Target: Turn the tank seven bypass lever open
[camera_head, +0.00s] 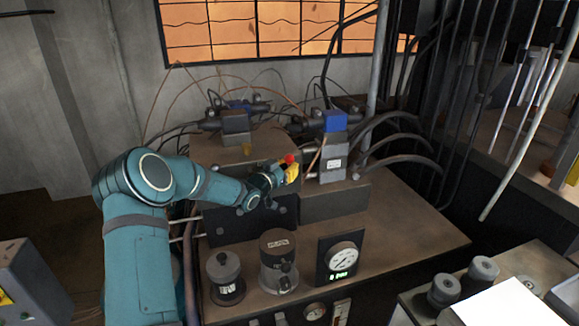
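My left arm reaches in from the left, and its gripper (283,174) is at the front of the valve block in the middle of the bench. A small red knob (289,158) and a yellow piece (293,174) show right at the fingertips. They look like parts of a lever, but no tank number is readable. The fingers are small and overlap these parts, so I cannot tell whether they grip, touch or only stand beside them. My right gripper is out of view.
A blue-topped grey valve (333,158) stands just right of the gripper, with another valve (236,125) behind. Dark hoses (402,160) curve off to the right. Two cylindrical knobs (226,276) (278,258) and a gauge (342,259) stand in front. The bench top (415,235) is bare at right.

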